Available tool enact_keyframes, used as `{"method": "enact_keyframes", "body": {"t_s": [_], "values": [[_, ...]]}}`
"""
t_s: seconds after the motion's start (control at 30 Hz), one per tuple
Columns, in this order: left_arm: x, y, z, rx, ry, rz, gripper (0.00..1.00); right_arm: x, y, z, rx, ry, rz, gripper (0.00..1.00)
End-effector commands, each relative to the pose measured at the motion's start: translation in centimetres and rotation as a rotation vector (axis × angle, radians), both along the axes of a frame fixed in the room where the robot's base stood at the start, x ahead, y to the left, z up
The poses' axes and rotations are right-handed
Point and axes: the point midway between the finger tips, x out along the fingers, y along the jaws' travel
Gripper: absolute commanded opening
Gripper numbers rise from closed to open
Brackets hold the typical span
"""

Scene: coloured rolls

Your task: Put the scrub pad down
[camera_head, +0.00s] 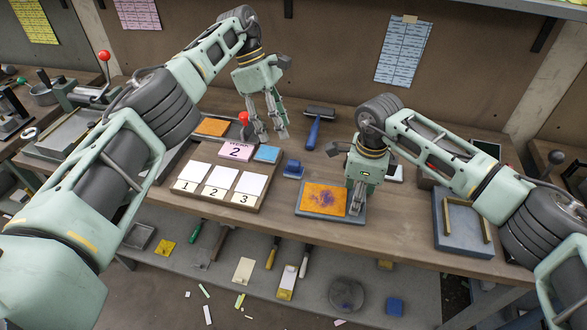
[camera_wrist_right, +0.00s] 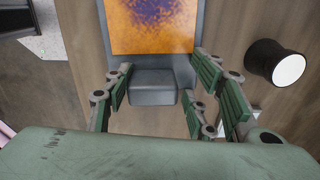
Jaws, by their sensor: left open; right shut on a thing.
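My right gripper (camera_head: 355,207) is low at the right end of a grey plate (camera_head: 330,215) that bears an orange sheet (camera_head: 323,197) with a purple stain. The block is at the near edge of the plate, short of the orange sheet (camera_wrist_right: 150,25). I cannot tell whether it touches the plate. In the head view the gripper hides the block. My left gripper (camera_head: 272,136) is open and empty above the back of the bench.
A grey tray with wooden strips (camera_head: 462,240) stands at the right. A black cylinder with a white end (camera_wrist_right: 270,62) is beside the gripper.

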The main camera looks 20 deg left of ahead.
Motion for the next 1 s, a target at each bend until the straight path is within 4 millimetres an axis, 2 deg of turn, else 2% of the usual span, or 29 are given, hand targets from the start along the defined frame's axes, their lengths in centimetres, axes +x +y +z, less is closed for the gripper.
{"method": "enact_keyframes", "body": {"t_s": [0.03, 0.3, 0.57, 0.83, 1.0], "values": [[-0.2, -0.1, -0.9, -0.001, 0.002, -0.005, 0.5, -0.5, -0.4, -1.4, -0.015, 0.017, 0.0, 0.18], [-0.9, -1.9, -4.9, -0.003, 0.002, -0.005, 0.5, -0.5, -0.4, -1.3, -0.015, 0.017, 0.0, 0.18], [-1.1, -2.5, -6.5, -0.001, 0.001, -0.002, 0.5, -0.5, -0.4, -1.4, -0.015, 0.017, 0.0, 0.18], [-1.8, -3.9, -9.9, -0.001, 0.004, -0.004, 0.5, -0.5, -0.4, -1.4, -0.015, 0.017, 0.0, 0.18], [-1.9, -4.4, -10.8, -0.001, 0.0, -0.002, 0.5, -0.5, -0.4, -1.3, -0.015, 0.017, 0.0, 0.18]]}}
